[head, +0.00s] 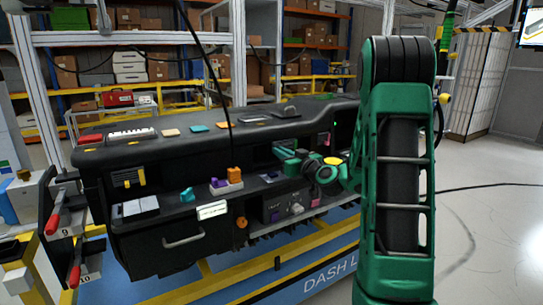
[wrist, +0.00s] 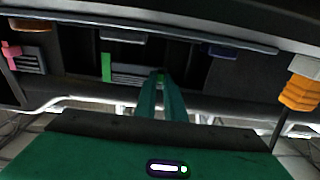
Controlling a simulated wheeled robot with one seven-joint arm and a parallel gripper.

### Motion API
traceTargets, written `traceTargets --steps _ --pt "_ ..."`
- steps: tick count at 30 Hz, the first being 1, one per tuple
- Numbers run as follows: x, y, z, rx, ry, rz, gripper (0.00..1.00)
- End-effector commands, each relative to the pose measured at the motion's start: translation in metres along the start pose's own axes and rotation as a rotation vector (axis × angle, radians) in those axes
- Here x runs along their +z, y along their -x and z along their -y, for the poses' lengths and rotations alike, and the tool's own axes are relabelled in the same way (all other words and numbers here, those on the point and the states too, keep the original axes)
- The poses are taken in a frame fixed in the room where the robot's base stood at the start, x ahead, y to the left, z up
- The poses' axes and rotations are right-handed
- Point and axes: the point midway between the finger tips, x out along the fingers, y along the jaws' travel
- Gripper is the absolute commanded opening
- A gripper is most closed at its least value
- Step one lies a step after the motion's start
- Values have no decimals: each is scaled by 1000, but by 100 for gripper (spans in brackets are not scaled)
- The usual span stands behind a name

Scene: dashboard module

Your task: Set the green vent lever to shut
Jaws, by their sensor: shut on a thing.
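The green vent shows in the wrist view as a dark panel with grey slats (wrist: 132,76) and an upright green strip (wrist: 106,67) at its left end. A small bright green piece, the vent lever (wrist: 160,75), shows at the right end of the slats, between my fingertips. My gripper (wrist: 160,82) is shut on this lever, and the fingers hide much of it.
A pink-marked vent (wrist: 28,62) lies to the left in the wrist view, and an orange block (wrist: 299,92) to the right. In the head view a yellow-marked vent (head: 128,178), an orange switch (head: 235,175) and a grey knob (head: 297,209) sit on the dashboard (head: 180,150).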

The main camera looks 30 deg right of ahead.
Motion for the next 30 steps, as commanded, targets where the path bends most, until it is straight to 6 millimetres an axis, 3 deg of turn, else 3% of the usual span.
traceTargets --steps 3,11,12,14,23,30 --pt "0 4 -9 16 0 1 0" --pt "1 4 -10 17 0 1 0" --pt "1 4 -10 18 0 1 19" --pt "1 4 -10 18 0 1 28" --pt "0 6 -11 19 1 0 28" --pt "0 33 -12 23 0 1 28"
